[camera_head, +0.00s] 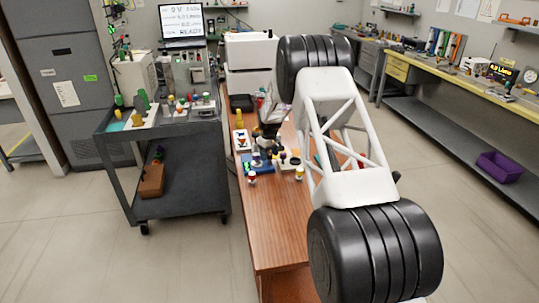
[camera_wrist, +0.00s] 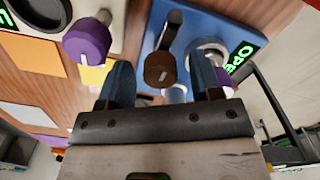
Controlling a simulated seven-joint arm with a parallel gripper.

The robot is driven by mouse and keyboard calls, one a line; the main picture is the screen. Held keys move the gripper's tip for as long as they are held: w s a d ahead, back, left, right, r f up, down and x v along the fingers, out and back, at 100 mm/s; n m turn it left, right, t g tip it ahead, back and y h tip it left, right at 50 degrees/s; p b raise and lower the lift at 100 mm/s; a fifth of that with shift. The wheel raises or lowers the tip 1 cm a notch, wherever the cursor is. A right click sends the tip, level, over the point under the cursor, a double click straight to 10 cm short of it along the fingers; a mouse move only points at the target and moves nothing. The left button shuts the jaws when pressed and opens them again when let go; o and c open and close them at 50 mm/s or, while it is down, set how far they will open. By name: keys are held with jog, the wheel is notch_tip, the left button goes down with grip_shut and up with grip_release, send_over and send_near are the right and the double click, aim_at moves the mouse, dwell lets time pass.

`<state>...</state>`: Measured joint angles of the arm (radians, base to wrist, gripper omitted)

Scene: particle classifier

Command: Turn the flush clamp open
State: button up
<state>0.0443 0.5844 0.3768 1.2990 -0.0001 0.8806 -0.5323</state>
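In the wrist view a blue plate (camera_wrist: 208,20) carries a dark lever ending in a brown knob (camera_wrist: 160,69) and a pale round fitting (camera_wrist: 207,50). A green-lettered label (camera_wrist: 241,57) reading "OPE…" is on the plate; this looks like the flush clamp. My gripper (camera_wrist: 160,76) is open, its two dark blue fingers wide apart on either side of the brown knob. Whether a finger touches it cannot be told.
A purple knob (camera_wrist: 87,41) on a pale plate stands left of my fingers. Several small fittings crowd the wooden bench (camera_head: 272,220), whose near part is clear. A dark cart (camera_head: 180,130) stands to the left, and a yellow-edged workbench (camera_head: 450,80) to the right.

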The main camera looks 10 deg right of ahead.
aim_at(269, 153)
jog(key=shift+m, duration=0.4)
jog(key=m, duration=0.3)
jog(key=shift+m, duration=0.3)
jog(key=m, duration=0.4)
jog(key=shift+m, duration=0.3)
jog(key=m, duration=0.4)
jog(key=shift+f+m, duration=0.1)
jog(key=shift+m, duration=0.2)
jog(key=m, duration=0.4)
jog(key=shift+m, duration=0.3)
notch_tip(269, 153, up, 8)
jog(key=shift+f, duration=0.1)
jog(key=s+a+r+n, duration=0.1)
jog(key=s+r+n, duration=0.2)
jog(key=s+r, duration=1.4)
jog(key=shift+a+r+n+t, duration=0.25)
jog(key=shift+a+n+t, duration=0.05)
jog(key=shift+t, duration=0.1)
jog(key=shift+s, duration=0.15)
